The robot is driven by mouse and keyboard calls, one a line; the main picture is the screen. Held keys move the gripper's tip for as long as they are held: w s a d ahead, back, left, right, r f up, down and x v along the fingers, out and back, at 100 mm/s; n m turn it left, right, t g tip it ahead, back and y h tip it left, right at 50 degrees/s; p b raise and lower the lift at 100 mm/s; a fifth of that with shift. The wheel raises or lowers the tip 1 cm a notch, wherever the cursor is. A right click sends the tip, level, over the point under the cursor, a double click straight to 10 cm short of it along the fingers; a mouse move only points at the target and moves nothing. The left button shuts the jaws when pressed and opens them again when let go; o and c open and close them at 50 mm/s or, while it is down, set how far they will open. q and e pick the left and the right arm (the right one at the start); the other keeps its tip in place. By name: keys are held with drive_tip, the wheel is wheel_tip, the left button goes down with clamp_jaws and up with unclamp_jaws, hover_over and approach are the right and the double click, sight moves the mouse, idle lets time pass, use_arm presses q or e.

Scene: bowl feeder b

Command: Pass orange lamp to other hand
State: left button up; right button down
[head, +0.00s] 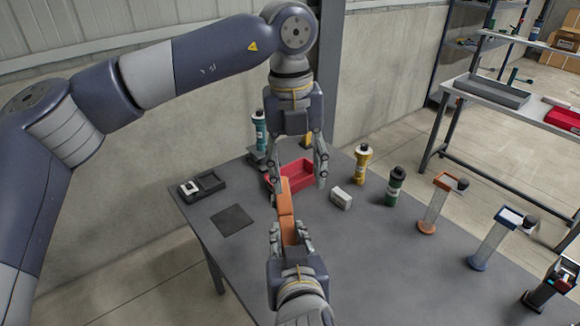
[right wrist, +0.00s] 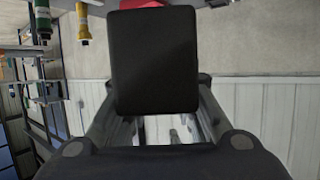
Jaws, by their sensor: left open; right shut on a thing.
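The orange lamp (head: 285,207) is a long orange body held roughly upright in the head view, above the grey table. My right gripper (head: 289,231) is shut on its lower part. My left gripper (head: 298,179) comes from above with its fingers spread. Its left finger is close to the lamp's upper end, and its right finger is well apart to the right. I cannot tell whether the left finger touches the lamp. In the right wrist view a flat black block (right wrist: 157,62) stands in front of the gripper, probably a face of the lamp.
A red bin (head: 306,168) is behind the lamp. A small white box (head: 341,198), yellow bottle (head: 362,163) and green bottle (head: 395,187) stand to the right, with clear-bodied stands beyond. A teal bottle (head: 259,128) stands behind.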

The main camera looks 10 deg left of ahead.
sight(290, 216)
use_arm(q)
drive_tip(key=shift+y, duration=0.5)
drive_tip(key=f, duration=0.4)
drive_tip(key=a+f, duration=0.1)
drive_tip(key=f, duration=0.6)
drive_tip(key=shift+a+f, duration=0.2)
drive_tip(key=shift+f, duration=0.1)
drive_tip(key=shift+d, duration=0.1)
clamp_jaws()
use_arm(e)
drive_tip(key=c, duration=1.2)
unclamp_jaws()
drive_tip(key=shift+a, duration=0.1)
drive_tip(key=shift+c, duration=0.2)
